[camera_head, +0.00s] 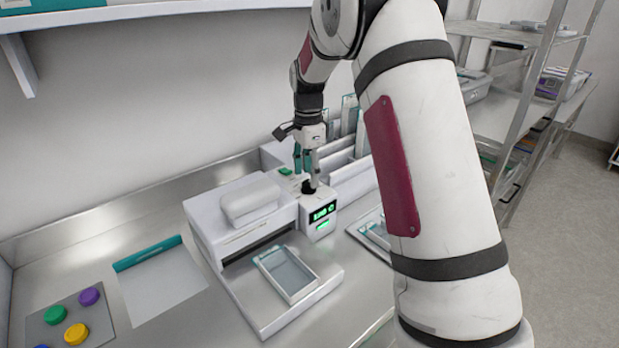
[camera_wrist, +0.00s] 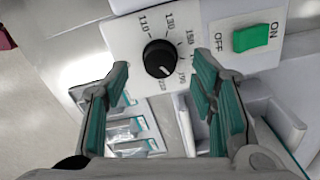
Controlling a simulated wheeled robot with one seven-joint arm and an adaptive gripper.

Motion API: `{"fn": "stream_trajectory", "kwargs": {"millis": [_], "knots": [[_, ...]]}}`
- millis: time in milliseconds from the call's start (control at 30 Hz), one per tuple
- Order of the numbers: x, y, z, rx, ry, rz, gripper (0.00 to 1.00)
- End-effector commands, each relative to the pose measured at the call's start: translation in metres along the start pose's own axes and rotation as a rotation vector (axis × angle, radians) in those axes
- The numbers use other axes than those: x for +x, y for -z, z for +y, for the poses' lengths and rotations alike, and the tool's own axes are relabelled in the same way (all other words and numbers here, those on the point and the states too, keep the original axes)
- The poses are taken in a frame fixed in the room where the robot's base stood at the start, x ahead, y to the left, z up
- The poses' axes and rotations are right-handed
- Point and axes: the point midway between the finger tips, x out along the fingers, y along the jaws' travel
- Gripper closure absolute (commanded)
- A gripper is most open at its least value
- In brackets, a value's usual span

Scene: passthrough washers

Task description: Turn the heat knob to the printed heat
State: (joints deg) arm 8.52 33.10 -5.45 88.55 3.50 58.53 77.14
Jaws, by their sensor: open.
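The black heat knob (camera_wrist: 159,58) sits on a white dial plate with printed numbers, among them 110, 130 and 150, in the wrist view. A short white mark on it seems to point down-right, away from the 110 and 130 side. In the head view the knob (camera_head: 309,187) is on top of the white sealer (camera_head: 208,222), just below my gripper (camera_head: 307,166). My gripper (camera_wrist: 161,76) is open, its teal-padded fingers on either side of the knob, with gaps to it. A lit green display (camera_head: 322,213) is on the sealer's front; its digits are too small to read surely.
A green ON/OFF switch (camera_wrist: 251,38) is right of the dial. A clear pouch (camera_head: 287,273) lies on the sealer's front tray. A white sheet with a teal bar (camera_head: 160,283) and a panel of coloured buttons (camera_head: 68,318) are at left. Upright pouches (camera_head: 349,112) stand behind.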

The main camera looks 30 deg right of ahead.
Motion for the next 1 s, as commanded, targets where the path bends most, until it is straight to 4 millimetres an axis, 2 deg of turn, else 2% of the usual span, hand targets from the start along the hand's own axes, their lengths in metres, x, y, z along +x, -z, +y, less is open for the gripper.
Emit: {"fn": "stream_trajectory", "kwargs": {"millis": [200,533,567,767,1000], "knots": [[0.021,0.001,0.001,0.001,-0.001,0.000,0.48],[0.025,0.000,0.000,0.000,0.000,0.000,0.48],[0.025,0.000,0.000,0.000,0.000,0.000,0.51],[0.024,0.000,0.000,0.000,0.000,0.000,0.96],[0.024,0.000,0.000,-0.012,0.001,0.000,0.97]]}}
